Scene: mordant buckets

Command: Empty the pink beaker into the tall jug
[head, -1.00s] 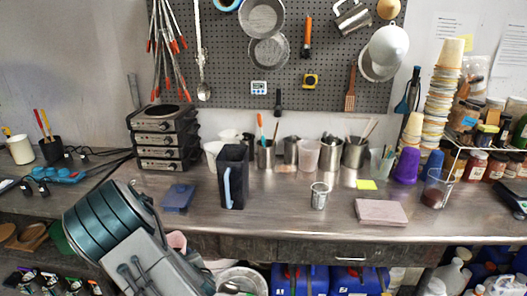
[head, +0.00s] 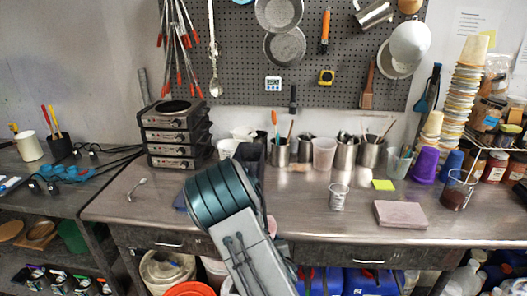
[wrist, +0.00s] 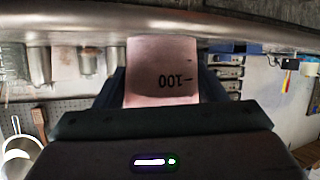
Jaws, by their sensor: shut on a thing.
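The pink beaker (wrist: 162,62) fills the middle of the wrist view, with an upside-down "100" mark on its wall. My gripper (wrist: 162,88) is shut on it, with a dark finger on either side. I cannot see what is in the beaker. The tall jug, black (head: 252,154), stands on the steel bench behind my arm. Only its upper part shows; its handle and base are hidden. I cannot tell how far the beaker is from the jug.
A stack of hotplates (head: 174,135) stands left of the jug. Metal pots (head: 345,153) line the back. A small metal cup (head: 338,197) and a pink slab (head: 400,215) sit to the right. A ladle (head: 135,188) lies on otherwise bare bench at the left.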

